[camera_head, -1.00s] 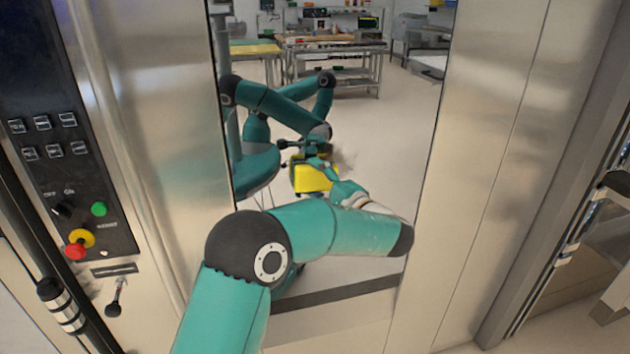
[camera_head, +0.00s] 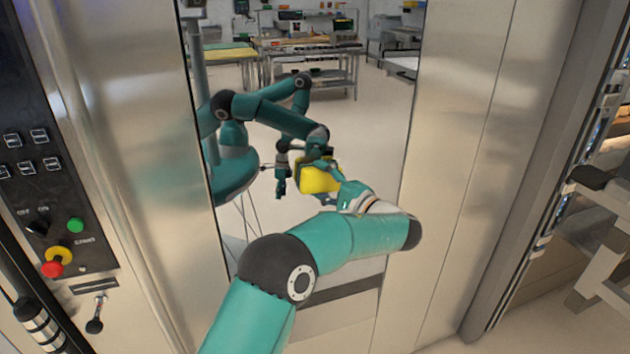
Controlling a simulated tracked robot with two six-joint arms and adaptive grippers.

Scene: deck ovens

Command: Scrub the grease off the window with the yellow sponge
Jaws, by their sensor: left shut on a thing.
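The window (camera_head: 385,135) is a tall glass pane set in a steel door, and it mirrors the room and my arms. My left gripper (camera_head: 335,178) is shut on the yellow sponge (camera_head: 316,179) in front of the middle of the pane. The sponge is partly hidden by the fingers and overlaps the reflected gripper. I cannot tell whether it touches the glass. No grease mark shows clearly now; the sponge and gripper may cover it. My right gripper is not directly in view.
A control panel (camera_head: 35,190) with a red knob (camera_head: 52,269) and a green button (camera_head: 75,225) is at the left. Bare steel (camera_head: 460,150) flanks the pane on the right. Grey racks (camera_head: 605,240) stand at the far right.

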